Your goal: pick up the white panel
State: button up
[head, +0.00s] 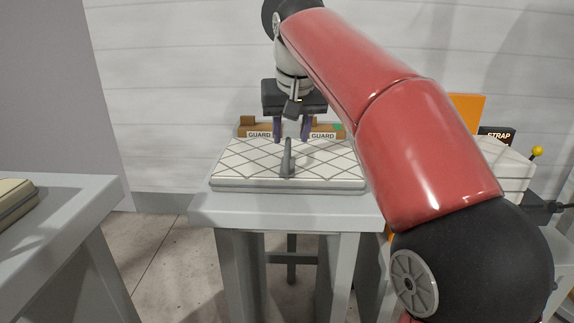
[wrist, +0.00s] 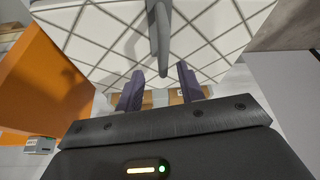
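The white panel (head: 245,165) lies flat on a small grey table, its top marked with dark diamond lines and its edge grey. A grey upright handle (head: 287,165) stands at its middle. The panel (wrist: 105,40) and handle (wrist: 158,35) also fill the upper wrist view. My gripper (head: 291,135) is over the far part of the panel, with its two purple fingers apart and nothing held. In the wrist view, the handle's near end appears between the fingertips (wrist: 161,72); I cannot tell the height gap.
Brown blocks labelled GUARD (head: 259,134) line the panel's far edge. At right, an orange board (head: 467,108), a black STRAP box (head: 497,135) and a yellow-knobbed lever (head: 537,151) stand close. Another grey table (head: 75,205) is at left, with floor between.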

aim_at(289, 140)
jog(key=x, duration=0.4)
jog(key=shift+s+a+b, duration=0.1)
jog(key=shift+a+b, duration=0.05)
jog(key=shift+b, duration=0.2)
grip_shut()
